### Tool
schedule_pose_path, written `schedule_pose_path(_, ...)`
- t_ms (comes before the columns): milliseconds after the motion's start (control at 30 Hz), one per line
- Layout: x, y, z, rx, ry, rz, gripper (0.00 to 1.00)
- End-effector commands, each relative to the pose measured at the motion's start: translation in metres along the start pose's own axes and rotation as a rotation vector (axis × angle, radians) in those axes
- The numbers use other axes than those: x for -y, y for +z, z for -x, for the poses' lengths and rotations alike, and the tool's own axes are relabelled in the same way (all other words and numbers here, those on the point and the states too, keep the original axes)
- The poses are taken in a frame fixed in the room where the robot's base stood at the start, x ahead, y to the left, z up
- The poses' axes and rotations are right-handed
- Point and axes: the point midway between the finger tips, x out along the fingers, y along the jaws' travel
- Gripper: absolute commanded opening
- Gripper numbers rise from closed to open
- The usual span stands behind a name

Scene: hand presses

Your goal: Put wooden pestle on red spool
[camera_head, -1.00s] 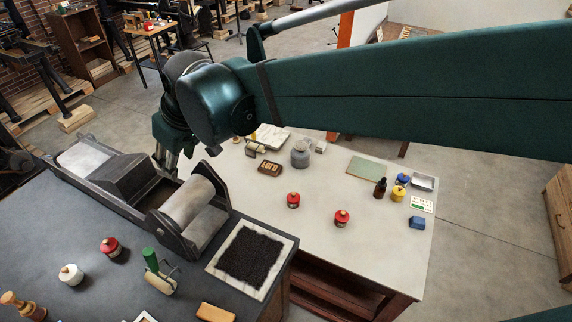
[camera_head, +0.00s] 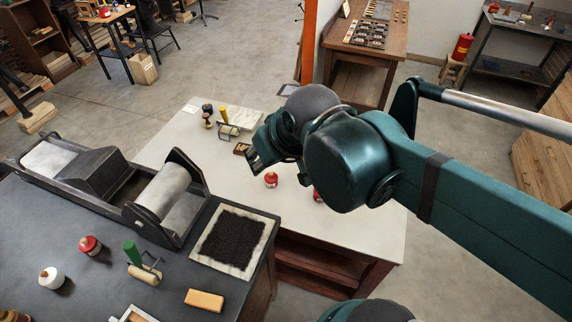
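My gripper (camera_head: 257,158) is above the pale table, left of my arm's big wrist joint. I see nothing held in it, but its fingers are partly hidden and their opening is unclear. A red spool-like piece (camera_head: 271,180) stands upright on the pale table just below the gripper in the picture. A second red piece (camera_head: 318,195) is partly hidden by my arm. A third red piece (camera_head: 90,245) stands on the dark bench. A turned wooden piece (camera_head: 14,316), possibly the pestle, is cut off at the lower left. A dark-topped wooden piece (camera_head: 207,116) stands at the pale table's back.
The dark bench (camera_head: 60,210) carries a roller press (camera_head: 168,195), a black ink slab (camera_head: 235,240), a green-handled brayer (camera_head: 140,265), a white pot (camera_head: 52,278) and a tan block (camera_head: 204,300).

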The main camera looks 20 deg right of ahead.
Motion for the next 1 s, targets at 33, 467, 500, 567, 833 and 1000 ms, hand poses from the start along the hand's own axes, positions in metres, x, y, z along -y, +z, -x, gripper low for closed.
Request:
schedule_pose_path(33,-0.009,0.010,0.002,-0.004,0.014,-0.022,0.36)
schedule_pose_path(467,-0.034,0.041,0.005,-0.021,0.059,-0.100,0.36)
schedule_pose_path(500,-0.034,0.041,0.005,-0.021,0.059,-0.100,0.36)
schedule_pose_path(567,-0.034,0.040,0.005,-0.021,0.059,-0.100,0.36)
schedule_pose_path(833,-0.034,0.042,0.003,-0.021,0.058,-0.099,0.36)
schedule_pose_path(1000,-0.034,0.049,-0.008,-0.021,0.058,-0.099,0.36)
